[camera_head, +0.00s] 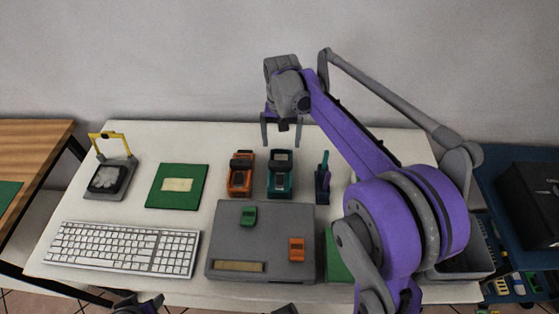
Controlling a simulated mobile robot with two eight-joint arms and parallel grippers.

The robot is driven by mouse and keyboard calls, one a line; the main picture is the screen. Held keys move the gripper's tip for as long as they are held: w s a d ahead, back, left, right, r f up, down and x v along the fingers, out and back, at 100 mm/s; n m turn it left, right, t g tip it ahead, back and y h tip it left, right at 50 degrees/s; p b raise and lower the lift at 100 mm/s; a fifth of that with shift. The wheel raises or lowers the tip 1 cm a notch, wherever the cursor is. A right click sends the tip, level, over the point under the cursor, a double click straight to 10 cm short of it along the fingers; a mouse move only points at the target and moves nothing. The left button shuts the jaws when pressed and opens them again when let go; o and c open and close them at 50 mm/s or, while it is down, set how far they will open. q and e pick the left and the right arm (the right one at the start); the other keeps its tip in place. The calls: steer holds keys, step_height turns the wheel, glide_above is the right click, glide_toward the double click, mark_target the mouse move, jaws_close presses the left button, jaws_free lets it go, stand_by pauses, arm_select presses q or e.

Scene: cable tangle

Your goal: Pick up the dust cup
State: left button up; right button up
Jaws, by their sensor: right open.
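I cannot tell for sure which thing is the dust cup. Candidates on the white table are an orange device (240,178), a teal device (281,177) and a slim upright dark blue and teal item (322,182), standing in a row at the back middle. My right gripper (283,143) is open, its two fingers pointing down at the table's back edge, behind the teal device as seen here. Nothing shows between its fingers. My right arm covers part of the table's right side. My left gripper is not clearly visible.
A grey box (228,235) bears a small green piece (248,216) and a small orange piece (296,250). A white keyboard (122,249), a green mat (162,200) and a yellow-handled device (109,177) lie left. A grey bin (467,265) is partly hidden at right.

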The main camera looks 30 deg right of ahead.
mark_target(281, 152)
steer(key=shift+s+a+f, duration=0.1)
steer(key=shift+f, duration=2.65)
jaws_close()
